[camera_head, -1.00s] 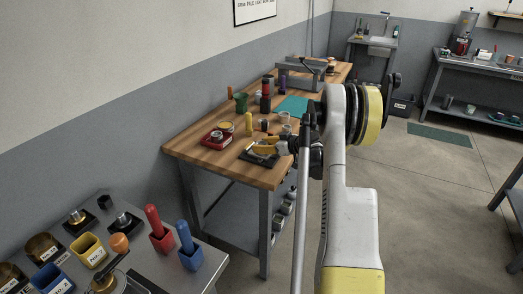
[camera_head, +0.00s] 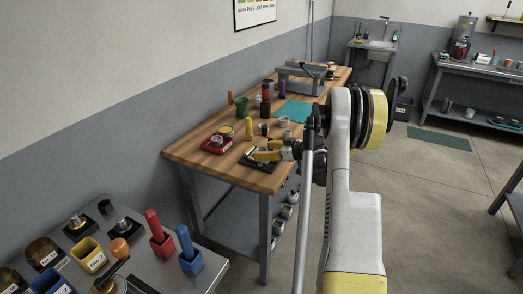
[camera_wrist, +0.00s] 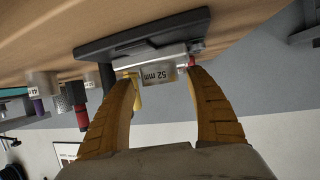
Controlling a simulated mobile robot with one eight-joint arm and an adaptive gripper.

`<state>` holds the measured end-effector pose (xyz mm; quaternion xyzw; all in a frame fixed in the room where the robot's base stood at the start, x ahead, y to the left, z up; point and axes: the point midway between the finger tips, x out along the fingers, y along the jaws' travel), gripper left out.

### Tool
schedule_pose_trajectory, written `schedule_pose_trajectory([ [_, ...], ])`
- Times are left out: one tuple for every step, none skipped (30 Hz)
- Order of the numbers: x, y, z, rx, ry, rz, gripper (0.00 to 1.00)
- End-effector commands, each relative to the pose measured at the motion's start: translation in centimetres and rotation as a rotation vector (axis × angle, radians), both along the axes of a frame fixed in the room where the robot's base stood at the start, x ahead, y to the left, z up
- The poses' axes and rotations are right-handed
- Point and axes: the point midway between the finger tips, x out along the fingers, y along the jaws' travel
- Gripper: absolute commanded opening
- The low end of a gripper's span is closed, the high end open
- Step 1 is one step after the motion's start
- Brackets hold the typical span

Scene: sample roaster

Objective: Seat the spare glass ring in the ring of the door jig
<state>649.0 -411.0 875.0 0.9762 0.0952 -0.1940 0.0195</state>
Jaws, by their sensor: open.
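A black-based fixture that looks like the door jig (camera_head: 249,163) lies near the front corner of the wooden bench. In the wrist view, which is upside down, its dark base (camera_wrist: 100,48) carries a pale block with a "52 mm" label (camera_wrist: 160,75). My gripper (camera_head: 256,154) is at this fixture. In the wrist view my gripper (camera_wrist: 162,76) is open, with one yellow finger on each side of the label. Contact with the block cannot be told. I cannot make out the spare glass ring for certain in either view.
A yellow cylinder (camera_head: 249,126), a green cup (camera_head: 241,105) and other small items stand behind. A teal mat (camera_head: 294,111) lies farther back. A grey table with bins is nearer.

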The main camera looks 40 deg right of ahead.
Motion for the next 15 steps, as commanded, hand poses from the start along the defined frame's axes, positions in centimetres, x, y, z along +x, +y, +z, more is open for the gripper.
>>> schedule_pose_trajectory([
  [-1.0,-0.3,0.8,0.000,0.000,-0.002,0.64],
  [-1.7,-0.4,1.1,0.001,0.000,-0.003,0.64],
  [-2.6,-0.6,1.5,0.002,0.000,-0.004,0.64],
  [-3.2,-0.7,1.8,0.002,0.000,-0.003,0.64],
  [-3.9,-0.8,2.1,0.002,0.000,-0.003,0.64],
  [-4.7,-1.0,2.4,0.001,-0.001,-0.004,0.64],
  [-5.3,-1.1,2.7,0.001,-0.001,-0.003,0.64],
  [-5.9,-1.2,2.9,0.001,-0.001,-0.003,0.64],
  [-6.6,-1.3,3.1,0.001,-0.001,-0.003,0.64],
  [-7.0,-1.4,3.3,0.001,-0.001,-0.003,0.64],
  [-7.4,-1.5,3.4,0.002,-0.001,-0.002,0.64],
  [-7.9,-1.6,3.6,0.002,-0.001,-0.002,0.64],
  [-8.2,-1.7,3.7,0.001,0.000,-0.002,0.64],
  [-8.5,-1.7,3.8,0.001,0.000,0.000,0.64],
  [-8.8,-1.7,3.9,0.001,0.000,0.000,0.64],
])
